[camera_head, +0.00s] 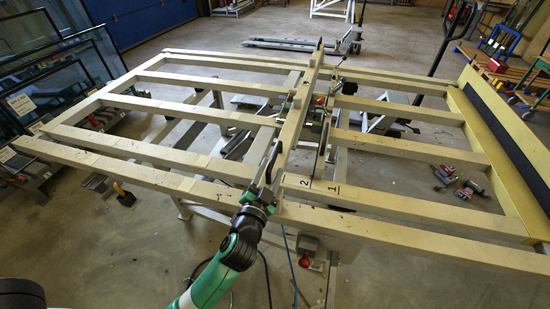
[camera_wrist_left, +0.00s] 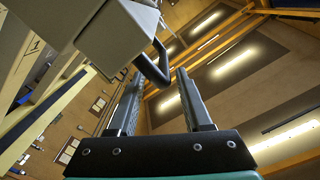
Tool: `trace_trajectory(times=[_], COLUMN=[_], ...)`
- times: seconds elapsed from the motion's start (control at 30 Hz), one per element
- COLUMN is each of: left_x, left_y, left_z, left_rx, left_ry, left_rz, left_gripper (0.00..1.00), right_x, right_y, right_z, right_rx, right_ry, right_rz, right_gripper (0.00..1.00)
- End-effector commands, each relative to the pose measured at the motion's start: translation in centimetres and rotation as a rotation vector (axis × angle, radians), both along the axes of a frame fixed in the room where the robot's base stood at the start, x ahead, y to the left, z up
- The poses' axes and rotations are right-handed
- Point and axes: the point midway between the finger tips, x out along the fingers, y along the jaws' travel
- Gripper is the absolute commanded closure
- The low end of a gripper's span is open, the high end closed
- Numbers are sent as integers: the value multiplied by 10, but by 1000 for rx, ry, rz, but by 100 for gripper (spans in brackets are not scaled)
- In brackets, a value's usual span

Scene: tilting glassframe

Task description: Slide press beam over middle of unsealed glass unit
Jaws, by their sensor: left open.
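The press beam (camera_head: 298,115) is a long pale bar running from front to back over the cross bars of the tilting frame (camera_head: 150,150). In the left wrist view the beam's grey end (camera_wrist_left: 110,35) is close at upper left, with a dark bent handle (camera_wrist_left: 155,65) on it. My left gripper (camera_head: 271,170) is at the beam's front end, on its left side. Its two fingers (camera_wrist_left: 157,80) are open, and the handle shows between their tips; contact cannot be told. I cannot make out a glass unit on the frame. My right gripper is not in view.
Glass panes (camera_head: 50,70) stand in racks at the left. A pallet jack (camera_head: 345,45) stands behind the frame. Labels "2" and "1" mark the front rail (camera_head: 400,205). A dark padded ledge (camera_head: 505,130) borders the right side. Tools lie on the floor below.

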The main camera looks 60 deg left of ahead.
Motion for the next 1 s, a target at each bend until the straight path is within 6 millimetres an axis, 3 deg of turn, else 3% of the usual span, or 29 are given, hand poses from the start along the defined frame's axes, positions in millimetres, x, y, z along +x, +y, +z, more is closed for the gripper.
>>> trace_trajectory(times=[0.2, 0.33, 0.9, 1.0], left_x=[-32, -42, -43, -39], left_y=[-33, -41, -42, -44], left_z=[-1, -1, -1, 9], left_rx=[-2, -2, -2, -1], left_ry=[2, 1, 1, -15], left_rz=[-5, -2, 0, -7], left_gripper=[50, 50, 50, 50], right_x=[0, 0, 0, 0], right_y=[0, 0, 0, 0], right_z=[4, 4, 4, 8], right_rx=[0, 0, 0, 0], right_ry=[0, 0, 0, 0], right_rz=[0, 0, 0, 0], right_gripper=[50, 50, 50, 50])
